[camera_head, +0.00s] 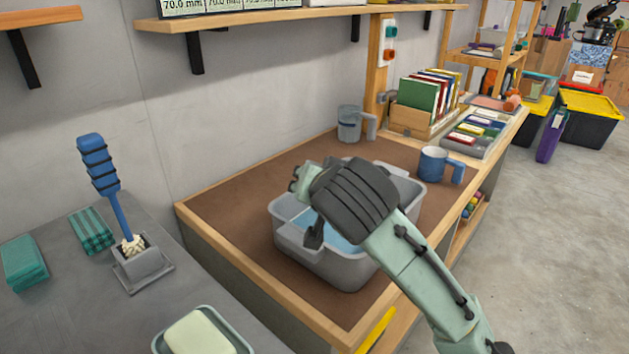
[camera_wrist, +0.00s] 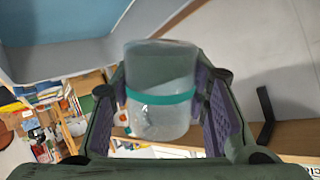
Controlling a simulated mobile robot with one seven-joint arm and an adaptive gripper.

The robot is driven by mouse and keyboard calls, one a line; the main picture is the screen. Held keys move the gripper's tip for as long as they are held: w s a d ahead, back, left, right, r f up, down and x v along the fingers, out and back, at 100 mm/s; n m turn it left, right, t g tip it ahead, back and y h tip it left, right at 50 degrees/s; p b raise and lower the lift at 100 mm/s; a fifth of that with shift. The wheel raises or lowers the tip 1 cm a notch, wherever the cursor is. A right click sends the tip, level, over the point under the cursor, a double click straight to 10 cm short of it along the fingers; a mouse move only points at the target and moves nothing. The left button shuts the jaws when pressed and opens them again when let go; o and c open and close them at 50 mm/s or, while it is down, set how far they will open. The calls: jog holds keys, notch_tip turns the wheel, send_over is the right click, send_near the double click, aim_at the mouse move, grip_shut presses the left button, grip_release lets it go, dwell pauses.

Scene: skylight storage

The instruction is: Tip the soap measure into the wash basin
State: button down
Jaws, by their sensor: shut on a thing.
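The grey wash basin (camera_head: 345,266) stands on the brown-topped bench with blue water in it. My gripper (camera_head: 312,215) is above the basin, and its wrist hides part of it. In the wrist view my gripper (camera_wrist: 163,110) is shut on the soap measure (camera_wrist: 160,122), a clear cup with a green band, held between the purple pads. A slanted line shows in the cup. I cannot tell how much soap is inside. The water and the pale basin wall (camera_wrist: 95,50) fill the upper left of this inverted view. The measure is not clearly visible in the head view.
A grey jug (camera_head: 349,124) and a blue mug (camera_head: 434,165) stand behind and right of the basin. A blue-handled brush (camera_head: 108,180) in its holder, green cloths (camera_head: 24,262) and a soap dish (camera_head: 202,332) are on the left counter. The bench is bare left of the basin.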

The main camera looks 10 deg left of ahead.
jog(key=shift+f+b, duration=2.2)
jog(key=shift+f, duration=0.15)
jog(key=shift+r+g+p, duration=0.3)
jog(key=shift+r+p, duration=0.45)
jog(key=shift+p, duration=0.35)
jog(key=m+g+p, duration=0.1)
jog(key=p, duration=0.2)
jog(key=shift+a+r+y, duration=0.1)
jog(key=shift+r+y, duration=0.3)
jog(key=shift+s+f+g, duration=0.1)
jog(key=shift+f+g, duration=0.15)
jog(key=shift+g, duration=0.05)
jog(key=shift+f+b, duration=0.3)
jog(key=shift+f, duration=0.15)
jog(key=shift+s+r+m+g+p, duration=0.1)
jog(key=shift+m+g+p, duration=0.2)
jog(key=shift+p, duration=0.75)
jog(key=g+p, duration=0.1)
jog(key=p, duration=0.2)
jog(key=shift+m+y, duration=0.3)
jog(key=shift+y, duration=0.1)
jog(key=shift+f, duration=0.25)
